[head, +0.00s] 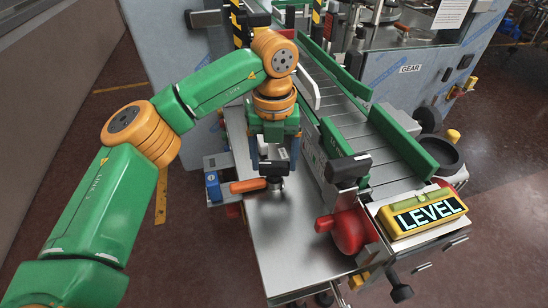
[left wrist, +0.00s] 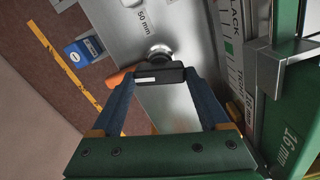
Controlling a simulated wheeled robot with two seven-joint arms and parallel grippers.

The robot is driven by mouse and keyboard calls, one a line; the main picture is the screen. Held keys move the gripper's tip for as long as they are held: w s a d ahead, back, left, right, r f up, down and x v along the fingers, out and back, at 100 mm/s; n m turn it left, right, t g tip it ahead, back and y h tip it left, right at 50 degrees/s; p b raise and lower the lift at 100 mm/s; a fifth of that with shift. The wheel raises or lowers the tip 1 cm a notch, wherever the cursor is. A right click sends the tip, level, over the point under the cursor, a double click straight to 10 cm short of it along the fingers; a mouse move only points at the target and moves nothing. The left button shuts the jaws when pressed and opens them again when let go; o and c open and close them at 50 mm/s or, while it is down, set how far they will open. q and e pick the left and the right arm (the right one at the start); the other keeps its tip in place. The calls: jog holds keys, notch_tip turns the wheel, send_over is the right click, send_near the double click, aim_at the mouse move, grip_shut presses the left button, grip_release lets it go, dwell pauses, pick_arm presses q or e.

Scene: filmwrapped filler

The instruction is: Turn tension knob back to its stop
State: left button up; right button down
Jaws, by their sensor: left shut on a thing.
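A black knob (head: 274,170) with an orange lever (head: 248,186) sticking out to the left stands on a metal post above the steel plate (head: 290,235). I take it to be the tension knob, though no label on it can be read. My left gripper (head: 274,164) points down and is shut on it. In the left wrist view the black body (left wrist: 160,74) lies between the two blue fingers, with the orange lever (left wrist: 120,79) beside the left finger. The stop cannot be made out. My right gripper is not in view.
A red round knob (head: 350,231) and a yellow LEVEL box (head: 425,212) stand to the right. A conveyor with green side rails (head: 405,142) runs close beside my left gripper. A blue-and-white box (head: 213,187) is to the left. The plate's front is clear.

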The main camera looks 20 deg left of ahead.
aim_at(274, 163)
pick_arm(q)
jog(key=shift+r, duration=0.1)
jog(key=o, duration=1.2)
jog(key=shift+w, duration=0.1)
jog(key=shift+o, duration=0.2)
notch_tip(274, 163, up, 7)
jog(key=shift+r, duration=0.1)
